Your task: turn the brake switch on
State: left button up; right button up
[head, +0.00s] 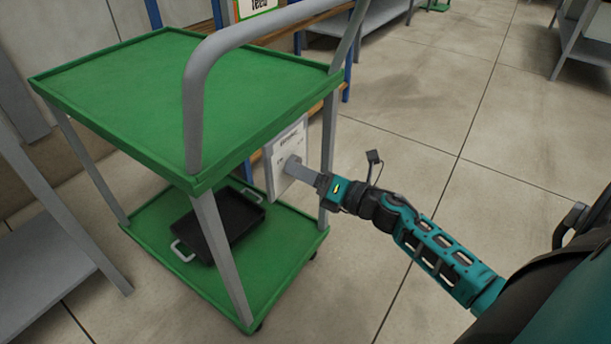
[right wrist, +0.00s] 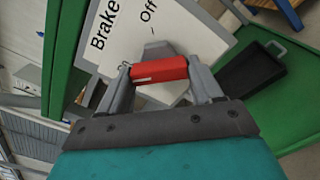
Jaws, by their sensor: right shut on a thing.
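The brake switch has a red handle (right wrist: 160,69) on a grey mount, in front of a white plate (right wrist: 192,40) in the right wrist view. The plate reads "Brake" and "Off"; another label beside the handle is mostly hidden. In the head view the plate (head: 299,136) is upright at the green cart's right side. My right gripper (head: 297,168) reaches it from the right, and its fingers are shut on the red handle, one at each end. The handle is hidden in the head view. I cannot tell which label the switch points to. My left gripper is not in view.
The green cart (head: 130,85) has a grey push bar (head: 235,38) above the plate and a grey post close to my right gripper. A black tray (head: 232,216) sits on its lower shelf (head: 275,262). The floor (head: 430,110) to the right is clear.

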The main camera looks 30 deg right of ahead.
jog(key=shift+n, duration=0.3)
jog(key=o, duration=1)
pick_arm(q)
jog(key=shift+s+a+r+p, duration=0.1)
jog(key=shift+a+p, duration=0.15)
jog(key=shift+p, duration=0.45)
pick_arm(e)
jog(key=v, duration=1.3)
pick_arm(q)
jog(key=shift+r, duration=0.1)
pick_arm(e)
jog(key=shift+w, duration=0.1)
